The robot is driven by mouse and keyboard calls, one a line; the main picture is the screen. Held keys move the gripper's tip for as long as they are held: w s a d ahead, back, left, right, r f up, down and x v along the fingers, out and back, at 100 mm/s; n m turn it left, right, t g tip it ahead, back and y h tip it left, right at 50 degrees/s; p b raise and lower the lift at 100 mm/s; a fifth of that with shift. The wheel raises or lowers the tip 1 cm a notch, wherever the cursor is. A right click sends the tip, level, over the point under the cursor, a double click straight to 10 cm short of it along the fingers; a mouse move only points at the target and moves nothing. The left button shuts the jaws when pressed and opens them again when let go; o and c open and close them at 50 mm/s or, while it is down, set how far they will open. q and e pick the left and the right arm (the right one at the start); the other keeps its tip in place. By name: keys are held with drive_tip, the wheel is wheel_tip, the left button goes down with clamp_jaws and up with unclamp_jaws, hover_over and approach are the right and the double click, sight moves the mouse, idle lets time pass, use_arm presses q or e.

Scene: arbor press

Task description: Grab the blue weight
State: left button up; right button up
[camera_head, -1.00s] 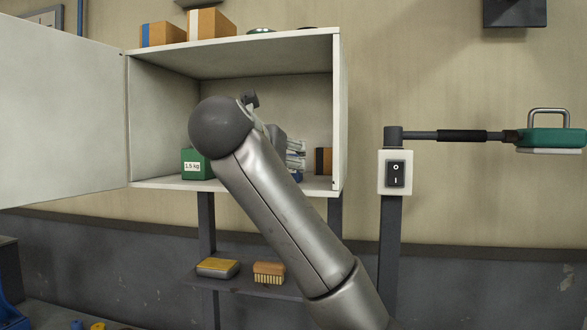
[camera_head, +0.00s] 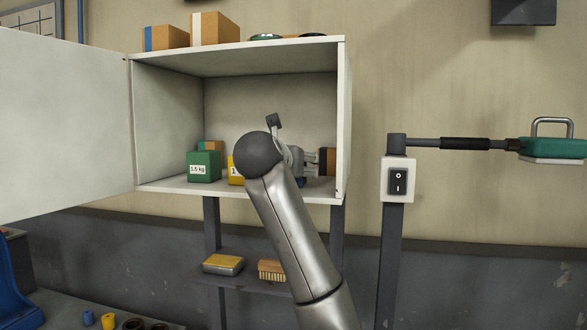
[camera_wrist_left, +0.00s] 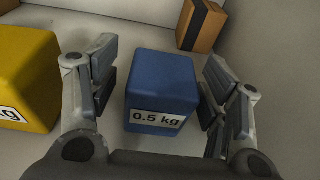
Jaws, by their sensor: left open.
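The blue weight (camera_wrist_left: 162,88), labelled 0.5 kg, stands on the cabinet floor between the two fingers of my left gripper (camera_wrist_left: 160,95) in the left wrist view. The fingers are open, one on each side, with a gap on both sides of it. In the head view my left gripper (camera_head: 310,160) reaches into the cabinet, and only a small bit of the blue weight (camera_head: 301,182) shows behind it. My arm hides the rest. My right gripper is in neither view.
A yellow weight (camera_wrist_left: 27,75) stands just left of the left finger. A green 1.5 kg weight (camera_head: 203,167) stands further left in the open cabinet (camera_head: 240,58). A brown box (camera_wrist_left: 201,25) with a black band stands behind. The cabinet wall (camera_wrist_left: 275,70) is close on the right.

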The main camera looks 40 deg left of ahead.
use_arm(q)
drive_tip(key=shift+d, duration=0.1)
drive_tip(key=shift+c, duration=1)
drive_tip(key=c, duration=1.2)
drive_tip(key=shift+r, duration=0.1)
drive_tip(key=shift+c, duration=0.5)
